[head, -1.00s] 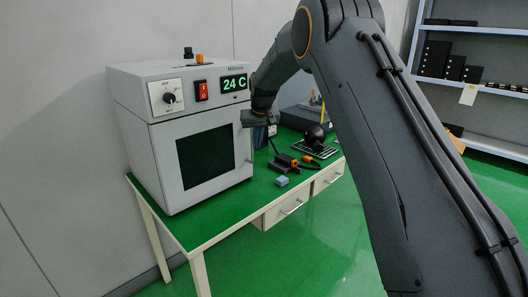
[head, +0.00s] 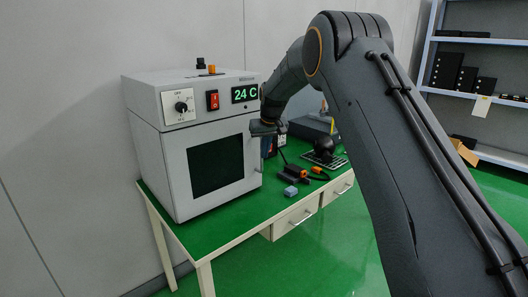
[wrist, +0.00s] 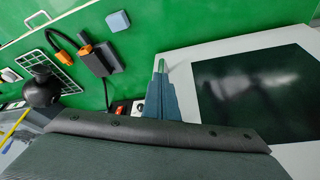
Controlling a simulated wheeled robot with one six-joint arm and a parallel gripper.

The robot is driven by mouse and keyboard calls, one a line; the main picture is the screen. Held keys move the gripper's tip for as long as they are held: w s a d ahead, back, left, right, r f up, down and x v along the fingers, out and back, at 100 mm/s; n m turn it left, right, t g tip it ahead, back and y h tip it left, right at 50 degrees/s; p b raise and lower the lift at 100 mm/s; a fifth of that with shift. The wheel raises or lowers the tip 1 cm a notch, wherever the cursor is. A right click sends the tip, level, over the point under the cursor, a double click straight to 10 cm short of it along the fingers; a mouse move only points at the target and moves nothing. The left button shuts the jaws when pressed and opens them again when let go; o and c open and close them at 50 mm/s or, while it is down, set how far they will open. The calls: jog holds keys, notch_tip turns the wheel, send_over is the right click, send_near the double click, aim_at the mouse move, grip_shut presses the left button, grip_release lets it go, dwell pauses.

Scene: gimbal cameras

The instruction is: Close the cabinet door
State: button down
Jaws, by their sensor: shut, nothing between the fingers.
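The cabinet (head: 150,150) is a light grey box on a green-topped table. Its door (head: 175,170) has a dark window and looks flush or nearly flush with the front; a small gap cannot be ruled out. The door also shows in the wrist view (wrist: 180,62), with its edge near my fingers. My gripper (head: 265,130) is at the door's right edge, near the upper corner. In the wrist view my gripper's fingers (wrist: 161,80) are together, with nothing held. They are beside the door's edge; contact cannot be told.
The control panel (head: 210,98) reads 24 C above the door. On the table (head: 225,220) to the right lie a blue block (head: 290,191), a dark tool with orange parts (head: 297,173) and a black ball-shaped object (head: 323,147). Shelves (head: 485,95) stand at the far right.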

jog(key=s+d+r+b, duration=0.2)
jog(key=s+d+r, duration=0.1)
jog(key=s+r, duration=0.5)
jog(key=s+d+f+g, duration=0.1)
jog(key=s+d+f, duration=0.2)
jog(key=s, duration=1.1)
jog(key=s+d+f+m+g, duration=0.1)
jog(key=s+d+f, duration=0.2)
jog(key=s+f, duration=0.4)
jog(key=s+d+f+m+g+h, duration=0.1)
jog(key=s+d+f, duration=0.2)
jog(key=s, duration=1.7)
notch_tip(320, 180, down, 2)
jog(key=shift+s+f, duration=0.25)
jog(key=shift+s, duration=0.05)
jog(key=shift+a, duration=0.1)
